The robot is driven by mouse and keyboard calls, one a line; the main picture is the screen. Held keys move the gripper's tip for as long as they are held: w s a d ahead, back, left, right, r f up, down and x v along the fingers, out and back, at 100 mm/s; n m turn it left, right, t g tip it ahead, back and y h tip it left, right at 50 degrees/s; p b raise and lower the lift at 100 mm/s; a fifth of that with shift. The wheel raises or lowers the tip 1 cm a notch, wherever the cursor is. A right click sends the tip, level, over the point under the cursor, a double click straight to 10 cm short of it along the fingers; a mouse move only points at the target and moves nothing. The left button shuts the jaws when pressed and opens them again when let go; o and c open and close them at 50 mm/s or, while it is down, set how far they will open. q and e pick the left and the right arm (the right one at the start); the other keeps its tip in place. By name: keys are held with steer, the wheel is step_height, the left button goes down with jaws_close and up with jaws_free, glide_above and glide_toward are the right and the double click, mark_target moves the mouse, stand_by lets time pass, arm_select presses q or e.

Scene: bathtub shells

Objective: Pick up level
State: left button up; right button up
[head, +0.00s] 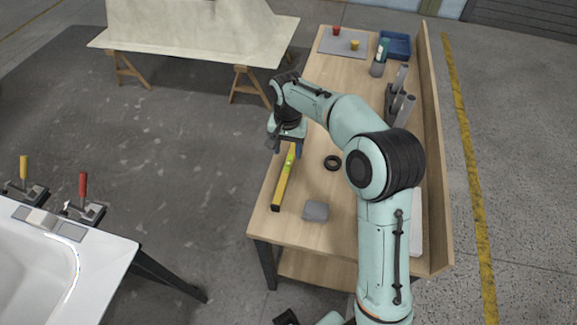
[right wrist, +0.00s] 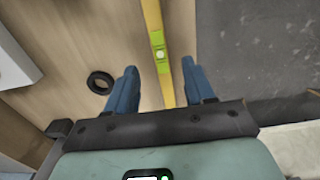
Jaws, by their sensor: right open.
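The level is a long yellow bar with a green vial section and a dark end. In the head view the level (head: 282,185) lies on the left side of the wooden workbench, near its left edge. My right gripper (head: 288,149) is over the level's far part, fingers pointing down. In the right wrist view the level (right wrist: 157,45) runs between the two blue fingers of the open right gripper (right wrist: 158,85), touching neither in that picture. The level's far end is hidden by the gripper in the head view. My left gripper is not in view.
On the workbench (head: 265,222) are a black ring (head: 332,162), a grey block (head: 316,211), a bottle (head: 380,57), a blue tray (head: 397,45) and red and yellow cups. A raised board (head: 433,150) lines its right side. A white tub (head: 40,265) stands at lower left.

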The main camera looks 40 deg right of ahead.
mark_target(288, 163)
steer(key=f, duration=0.6)
steer(key=shift+w+d+f, duration=0.15)
steer(key=shift+d+f, duration=0.05)
steer(key=shift+c, duration=0.3)
jaws_close()
